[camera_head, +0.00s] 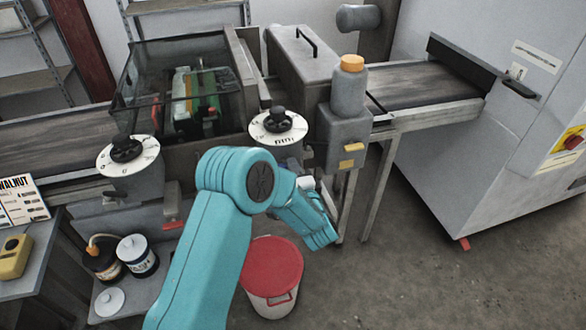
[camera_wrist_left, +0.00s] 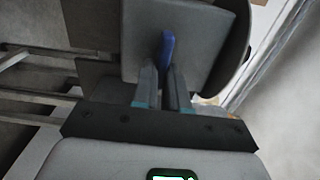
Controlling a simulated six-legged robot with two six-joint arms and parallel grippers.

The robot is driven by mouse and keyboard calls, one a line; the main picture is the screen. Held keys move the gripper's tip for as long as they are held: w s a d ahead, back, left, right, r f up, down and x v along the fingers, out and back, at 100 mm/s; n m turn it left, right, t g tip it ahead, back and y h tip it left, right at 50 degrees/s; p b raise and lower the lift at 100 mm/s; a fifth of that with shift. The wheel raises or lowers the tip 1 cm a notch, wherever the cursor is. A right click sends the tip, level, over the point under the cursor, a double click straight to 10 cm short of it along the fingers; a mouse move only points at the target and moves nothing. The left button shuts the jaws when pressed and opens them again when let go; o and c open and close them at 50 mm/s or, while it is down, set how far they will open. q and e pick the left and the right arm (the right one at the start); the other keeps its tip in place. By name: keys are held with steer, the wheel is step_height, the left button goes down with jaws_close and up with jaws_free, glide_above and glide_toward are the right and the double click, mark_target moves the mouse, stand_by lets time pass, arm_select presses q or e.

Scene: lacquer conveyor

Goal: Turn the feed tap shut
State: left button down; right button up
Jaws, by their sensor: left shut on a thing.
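The feed tap's blue handle (camera_wrist_left: 167,46) shows in the left wrist view, standing out from a grey block (camera_wrist_left: 190,25). My left gripper (camera_wrist_left: 161,78) is shut on this handle, one finger on each side of it. In the head view my teal left arm hides the handle and the fingertips. The arm bends in front of the machine, below the right white dial (camera_head: 278,126). The tap's angle is hard to tell. My right gripper is not in view.
A red-lidded bucket (camera_head: 272,268) stands on the floor below the arm. A grey unit with an orange cap (camera_head: 351,63) stands right of the dial. A red handle (camera_head: 173,225) and another white dial (camera_head: 128,155) are to the left. Floor at right is clear.

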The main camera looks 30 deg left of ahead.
arm_select(q)
steer(key=c, duration=1.2)
jaws_free()
steer(key=shift+o, duration=0.2)
steer(key=b+v, duration=0.3)
steer(key=v, duration=1.3)
steer(key=shift+s, duration=0.15)
steer(key=shift+d, duration=0.15)
